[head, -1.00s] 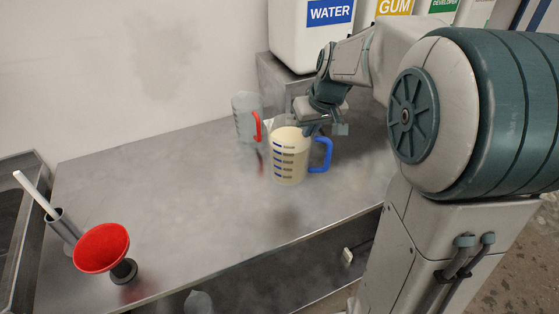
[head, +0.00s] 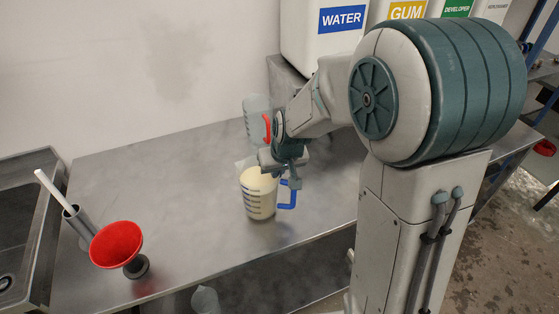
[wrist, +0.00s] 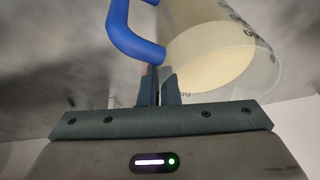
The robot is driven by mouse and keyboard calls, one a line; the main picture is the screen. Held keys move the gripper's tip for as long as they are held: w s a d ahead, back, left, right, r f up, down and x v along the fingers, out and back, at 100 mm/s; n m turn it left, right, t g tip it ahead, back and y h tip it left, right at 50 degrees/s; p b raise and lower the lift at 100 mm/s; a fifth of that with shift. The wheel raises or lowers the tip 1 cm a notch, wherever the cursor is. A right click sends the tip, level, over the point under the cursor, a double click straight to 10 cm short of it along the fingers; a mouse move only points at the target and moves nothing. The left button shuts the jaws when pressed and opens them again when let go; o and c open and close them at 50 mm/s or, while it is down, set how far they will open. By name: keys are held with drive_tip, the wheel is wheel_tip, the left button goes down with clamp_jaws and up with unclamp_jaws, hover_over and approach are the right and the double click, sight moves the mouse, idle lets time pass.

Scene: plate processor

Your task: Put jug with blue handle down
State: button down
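The jug with the blue handle (head: 259,204) is clear with dark markings and holds cream-coloured liquid. It is upright over the front middle of the metal table (head: 185,180); I cannot tell whether its base touches the top. My gripper (head: 276,170) is at its upper edge. In the wrist view my gripper (wrist: 161,85) has its fingers close together, shut on the jug wall near the handle (wrist: 132,35). The jug body (wrist: 210,55) fills the upper right there.
A jug with a red handle (head: 256,112) stands behind, partly hidden by my arm. A red funnel (head: 116,243) and a grey cup with a white stick (head: 78,217) are at the left, beside a sink (head: 20,240). Labelled white containers (head: 325,45) stand at the back. The table's left middle is clear.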

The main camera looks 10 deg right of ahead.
drive_tip(key=shift+f, duration=0.45)
drive_tip(key=shift+f, duration=0.15)
drive_tip(key=c, duration=1.6)
unclamp_jaws()
drive_tip(key=shift+c, duration=0.2)
drive_tip(key=b+v, duration=0.1)
drive_tip(key=v, duration=1.1)
drive_tip(key=shift+d, duration=0.15)
drive_tip(key=s+d+m, duration=0.1)
drive_tip(key=s+d, duration=0.2)
drive_tip(key=s, duration=0.5)
drive_tip(key=s+d+m+h, duration=0.1)
drive_tip(key=s+d, duration=0.3)
drive_tip(key=s, duration=0.4)
drive_tip(key=shift+s+d, duration=0.2)
